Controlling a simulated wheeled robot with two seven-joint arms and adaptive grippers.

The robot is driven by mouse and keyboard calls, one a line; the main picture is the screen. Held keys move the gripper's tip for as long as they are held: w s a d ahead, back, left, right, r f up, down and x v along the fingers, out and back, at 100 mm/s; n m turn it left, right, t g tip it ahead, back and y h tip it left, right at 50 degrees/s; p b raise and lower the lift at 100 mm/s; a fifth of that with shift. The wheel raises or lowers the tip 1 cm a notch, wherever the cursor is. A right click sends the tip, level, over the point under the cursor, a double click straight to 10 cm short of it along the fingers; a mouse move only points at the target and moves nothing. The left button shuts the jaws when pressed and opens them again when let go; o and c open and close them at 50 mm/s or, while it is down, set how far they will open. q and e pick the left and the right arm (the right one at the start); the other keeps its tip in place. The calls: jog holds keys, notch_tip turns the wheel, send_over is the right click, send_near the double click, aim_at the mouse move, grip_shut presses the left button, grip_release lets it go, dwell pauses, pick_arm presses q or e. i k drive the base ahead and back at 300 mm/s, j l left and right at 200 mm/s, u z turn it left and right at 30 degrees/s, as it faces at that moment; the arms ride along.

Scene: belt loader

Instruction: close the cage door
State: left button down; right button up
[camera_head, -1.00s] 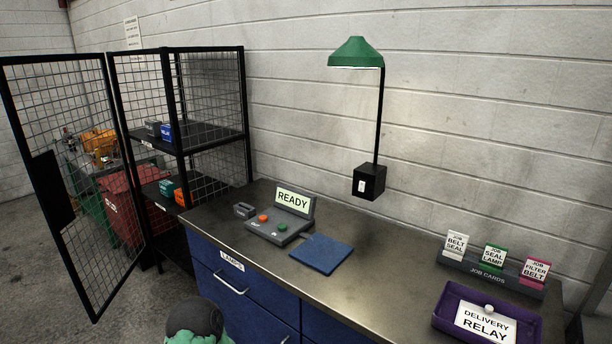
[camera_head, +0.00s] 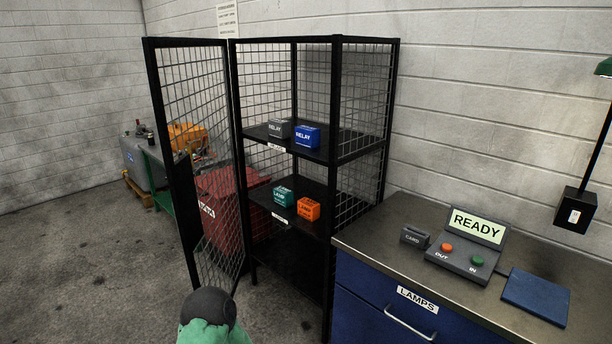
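The cage door (camera_head: 205,150), a black frame with wire mesh, stands wide open, swung out toward me on its hinges at the left of the cage (camera_head: 336,140). The cage front is open. Its upper shelf holds a grey relay box (camera_head: 279,129) and a blue relay box (camera_head: 307,136). Its lower shelf holds a teal lamp box (camera_head: 284,196) and an orange lamp box (camera_head: 308,209). A green and dark grey rounded part, seemingly of my own arm, shows at the bottom edge below the door. Neither gripper's fingers are in view.
A red bin (camera_head: 222,205) and a green cart (camera_head: 158,180) with orange equipment stand behind the door. The workbench (camera_head: 390,225) with blue drawers adjoins the cage's right side. Grey floor (camera_head: 90,270) left of the door is clear.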

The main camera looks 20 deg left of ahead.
aim_at(180, 174)
jog(key=j, duration=1.05)
jog(key=i+j, duration=0.1)
jog(key=j, duration=0.95)
jog(key=i+j+u, duration=0.1)
jog(key=j, duration=0.95)
